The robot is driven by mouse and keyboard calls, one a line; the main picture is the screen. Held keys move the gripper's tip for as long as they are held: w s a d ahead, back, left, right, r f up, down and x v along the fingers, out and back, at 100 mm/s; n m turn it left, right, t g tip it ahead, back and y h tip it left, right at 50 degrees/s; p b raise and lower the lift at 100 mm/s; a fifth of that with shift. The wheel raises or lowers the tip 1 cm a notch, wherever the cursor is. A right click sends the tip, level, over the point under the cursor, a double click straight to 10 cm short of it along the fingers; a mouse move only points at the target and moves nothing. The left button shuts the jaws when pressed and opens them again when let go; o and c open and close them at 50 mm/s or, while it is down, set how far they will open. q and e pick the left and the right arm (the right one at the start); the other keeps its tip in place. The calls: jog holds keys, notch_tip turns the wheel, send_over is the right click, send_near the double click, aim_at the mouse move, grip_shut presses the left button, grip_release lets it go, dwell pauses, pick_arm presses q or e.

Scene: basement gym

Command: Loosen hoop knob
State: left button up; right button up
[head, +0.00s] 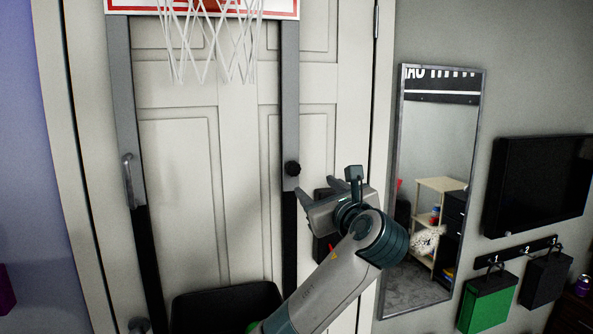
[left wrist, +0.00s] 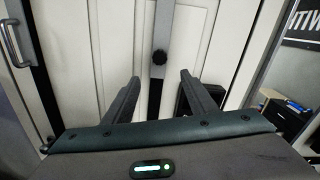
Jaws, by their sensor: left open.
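The hoop knob (head: 292,168) is a small black round knob on the right upright (head: 290,95) of the hoop stand, where the grey tube meets the black tube. My left gripper (head: 306,204) is open and empty, just below and to the right of the knob in the head view. In the left wrist view the knob (left wrist: 159,57) lies ahead of my open fingers (left wrist: 158,84), roughly centred between them and apart from both. The white net (head: 208,40) and backboard (head: 290,8) are at the top. My right gripper is not in view.
A white panelled door (head: 180,150) stands behind the hoop. A metal door handle (head: 127,180) is on the left. A mirror (head: 430,190), a dark wall screen (head: 540,185) and hanging green (head: 487,300) and black bags are to the right. A black object (head: 225,305) stands low in front.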

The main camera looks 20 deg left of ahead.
aim_at(294, 170)
pick_arm(q)
jog(key=p+x, duration=0.6)
jog(key=x, duration=0.8)
jog(key=shift+a+r, duration=0.1)
jog(key=shift+r, duration=0.05)
jog(key=shift+p+x, duration=0.4)
jog(key=shift+x, duration=0.4)
jog(key=shift+f, duration=0.2)
jog(key=c, duration=1.1)
